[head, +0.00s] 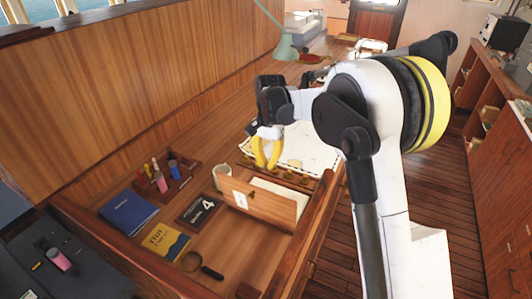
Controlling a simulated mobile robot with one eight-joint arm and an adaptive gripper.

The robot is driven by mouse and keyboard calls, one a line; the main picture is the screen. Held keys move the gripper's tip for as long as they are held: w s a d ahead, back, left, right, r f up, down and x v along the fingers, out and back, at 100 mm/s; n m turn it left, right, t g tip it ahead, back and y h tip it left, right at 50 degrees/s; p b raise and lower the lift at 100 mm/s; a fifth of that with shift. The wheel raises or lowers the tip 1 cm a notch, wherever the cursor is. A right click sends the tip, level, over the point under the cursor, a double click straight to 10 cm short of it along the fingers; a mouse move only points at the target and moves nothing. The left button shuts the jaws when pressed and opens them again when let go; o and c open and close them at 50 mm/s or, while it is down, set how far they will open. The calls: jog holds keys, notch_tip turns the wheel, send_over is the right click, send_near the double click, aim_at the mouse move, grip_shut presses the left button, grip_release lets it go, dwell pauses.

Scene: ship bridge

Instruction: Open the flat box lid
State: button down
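A flat wooden box (265,205) stands on the desk in front of my gripper, in the head view. Its light-brown panel faces me, tilted, with a white label on its left part. A pale strip shows behind the panel's top edge; I cannot tell whether this is the box's inside or something behind it, nor how far the lid is open. My gripper (267,162) has yellow fingers pointing down above the desk, beyond the panel and over the edge of a white chart. The fingers are a little apart, with nothing seen between them. The gripper looks clear of the box.
A white mug (222,177) stands close to the box's left. A dark book (200,210), a blue book (128,214), a yellow book (163,242), a magnifying glass (195,264) and a pen holder (170,180) lie around. A green lamp (286,47) stands behind.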

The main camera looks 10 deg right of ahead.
aim_at(257, 188)
jog(key=s+a+f, duration=0.2)
jog(key=s+f, duration=0.1)
jog(key=f, duration=0.1)
jog(key=shift+s+a+f, duration=0.2)
jog(key=shift+s+f, duration=0.05)
jog(key=shift+f, duration=0.05)
jog(key=shift+s+a, duration=0.1)
jog(key=shift+s+a+f+t+h+b, duration=0.1)
jog(key=shift+s+a+t+h+b, duration=0.2)
jog(key=shift+s, duration=0.2)
jog(key=shift+s+a+f+t+h+b, duration=0.1)
jog(key=shift+s+a+t+b, duration=0.1)
jog(key=shift+s+a, duration=0.25)
jog(key=s+a+f+t+h+b, duration=0.1)
jog(key=s+a+f+t+b, duration=0.1)
jog(key=s+a+b, duration=0.2)
jog(key=shift+s+a+f+t+h, duration=0.3)
jog(key=shift+s+h, duration=0.1)
jog(key=shift+s, duration=0.85)
